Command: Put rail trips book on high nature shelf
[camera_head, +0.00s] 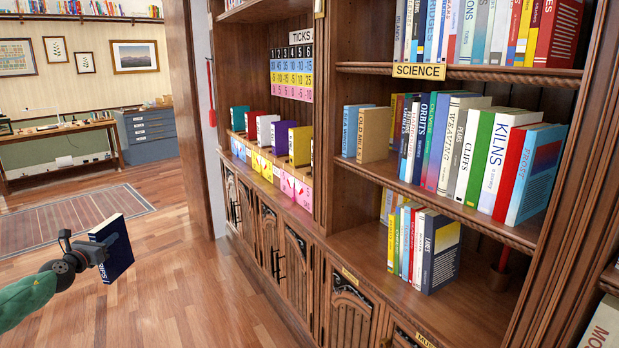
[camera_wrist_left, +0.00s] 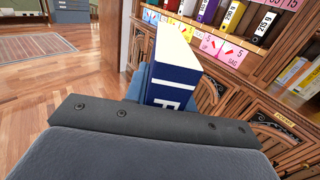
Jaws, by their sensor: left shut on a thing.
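My left gripper (camera_head: 95,250) is shut on a dark blue book (camera_head: 118,249) with pale page edges, held tilted in the air above the wooden floor, left of the bookcase. Light lettering on its spine is only partly legible. In the left wrist view the book (camera_wrist_left: 172,88) rises beyond the dark gripper bar (camera_wrist_left: 150,122), its cream page edge and navy spine showing. The bookcase has a shelf labelled SCIENCE (camera_head: 418,71); no label reading nature is legible. My right gripper is not in view.
Coloured numbered boxes (camera_head: 285,180) stand on the ledge further left, above carved cabinet doors (camera_head: 297,262). A rug (camera_head: 75,222), desk (camera_head: 60,140) and grey cabinet (camera_head: 146,135) are behind. Floor between is clear.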

